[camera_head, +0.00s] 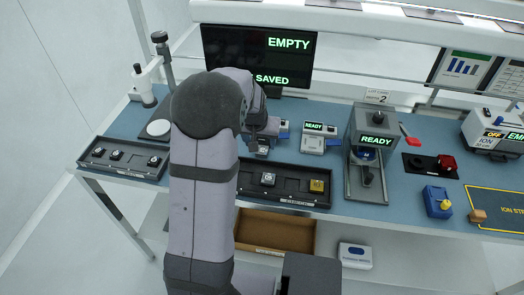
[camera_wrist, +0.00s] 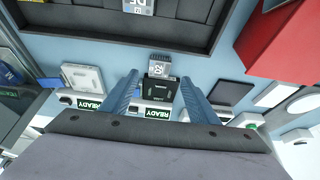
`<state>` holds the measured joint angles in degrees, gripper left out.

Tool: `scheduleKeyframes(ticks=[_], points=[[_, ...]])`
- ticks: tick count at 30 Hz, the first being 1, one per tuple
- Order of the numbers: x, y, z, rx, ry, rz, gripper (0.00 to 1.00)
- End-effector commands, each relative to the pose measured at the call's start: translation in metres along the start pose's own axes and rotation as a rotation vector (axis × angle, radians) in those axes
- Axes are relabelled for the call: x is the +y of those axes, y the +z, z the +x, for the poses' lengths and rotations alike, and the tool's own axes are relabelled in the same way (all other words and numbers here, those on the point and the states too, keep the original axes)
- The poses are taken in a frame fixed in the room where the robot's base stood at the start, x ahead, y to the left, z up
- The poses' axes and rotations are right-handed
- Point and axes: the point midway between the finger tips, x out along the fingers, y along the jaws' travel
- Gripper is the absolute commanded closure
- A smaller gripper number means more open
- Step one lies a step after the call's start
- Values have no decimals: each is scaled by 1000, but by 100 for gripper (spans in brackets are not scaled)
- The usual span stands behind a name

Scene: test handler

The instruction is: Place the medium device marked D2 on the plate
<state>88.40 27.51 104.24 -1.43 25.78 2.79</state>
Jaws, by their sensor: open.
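In the wrist view, my gripper (camera_wrist: 159,74) is open, with one blue finger on each side of a small pale marked device (camera_wrist: 158,67). The device is at a dark block in front of a READY label; its marking is too small to read surely. I cannot tell whether the fingers touch it. In the head view, my gripper (camera_head: 258,146) is partly hidden by my arm, behind the front tray. That dark tray (camera_head: 290,197) holds a grey device (camera_head: 268,179) and a gold device (camera_head: 317,186). I cannot surely tell which surface is the plate.
A READY unit (camera_head: 313,139) and a taller READY station (camera_head: 369,150) stand right of my gripper. A left tray (camera_head: 94,164) holds several devices. A red block (camera_wrist: 283,40) is close in the wrist view.

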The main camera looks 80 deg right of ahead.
Motion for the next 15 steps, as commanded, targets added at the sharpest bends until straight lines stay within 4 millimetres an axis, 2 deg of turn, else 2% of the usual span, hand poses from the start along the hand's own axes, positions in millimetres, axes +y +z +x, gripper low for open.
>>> scheduleKeyframes(ticks=[7,15], points=[[1,1,9,-3,0,0,45],[2,2,37,-3,0,-1,45]])
